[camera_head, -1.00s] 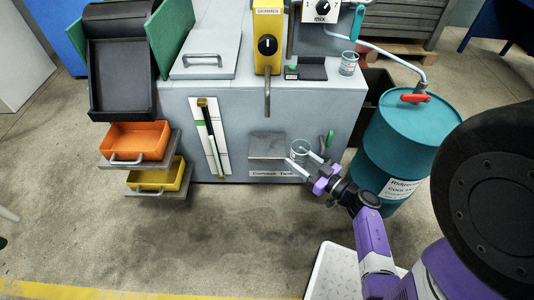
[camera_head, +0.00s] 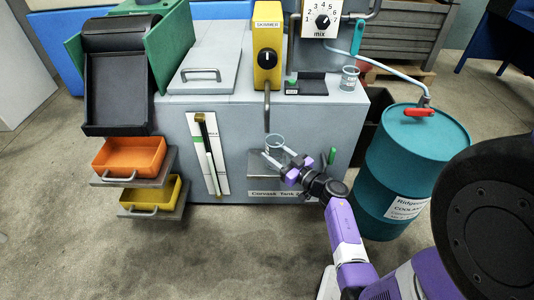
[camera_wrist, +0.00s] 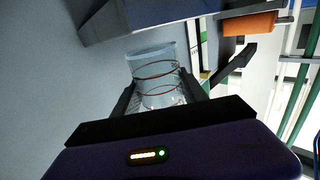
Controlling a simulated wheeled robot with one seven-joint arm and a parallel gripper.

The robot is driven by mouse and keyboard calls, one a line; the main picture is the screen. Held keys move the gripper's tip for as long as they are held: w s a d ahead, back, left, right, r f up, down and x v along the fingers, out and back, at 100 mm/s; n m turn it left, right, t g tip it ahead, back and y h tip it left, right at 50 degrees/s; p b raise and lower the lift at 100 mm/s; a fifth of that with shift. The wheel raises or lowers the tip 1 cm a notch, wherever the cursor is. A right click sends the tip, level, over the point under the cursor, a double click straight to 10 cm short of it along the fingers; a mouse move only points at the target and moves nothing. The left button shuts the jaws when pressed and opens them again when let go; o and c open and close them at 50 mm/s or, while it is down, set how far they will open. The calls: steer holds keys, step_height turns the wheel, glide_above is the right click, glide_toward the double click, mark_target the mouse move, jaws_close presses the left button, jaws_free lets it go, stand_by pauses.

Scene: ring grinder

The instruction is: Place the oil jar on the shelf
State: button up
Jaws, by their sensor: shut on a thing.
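The oil jar (camera_head: 275,141) is a clear glass beaker. In the wrist view the jar (camera_wrist: 153,66) shows red rings and white markings around its wall. My gripper (camera_head: 274,153) is shut on the jar, with one finger on each side. The shelf (camera_head: 256,166) is a small grey ledge on the front of the grey tank. In the head view the jar appears over the shelf's back part, below the skimmer's spout. My gripper hides part of the shelf. I cannot tell whether the jar's base touches it.
The yellow skimmer (camera_head: 267,45) has a grey spout (camera_head: 267,110) hanging down above the shelf. Another glass beaker (camera_head: 349,78) stands on the tank top. A teal coolant drum (camera_head: 410,160) stands at right. Orange (camera_head: 130,156) and yellow (camera_head: 150,194) bins are at left.

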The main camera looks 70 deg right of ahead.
steer(key=b+x, duration=0.1)
steer(key=x, duration=0.2)
steer(key=shift+w+d+f+b, duration=0.1)
steer(key=shift+w+d+b, duration=0.1)
steer(key=shift+w+b, duration=0.15)
steer(key=shift+f+b, duration=0.6)
steer(key=shift+f, duration=0.15)
steer(key=shift+r, duration=0.1)
steer(key=o, duration=1.4)
steer(key=shift+c, duration=0.2)
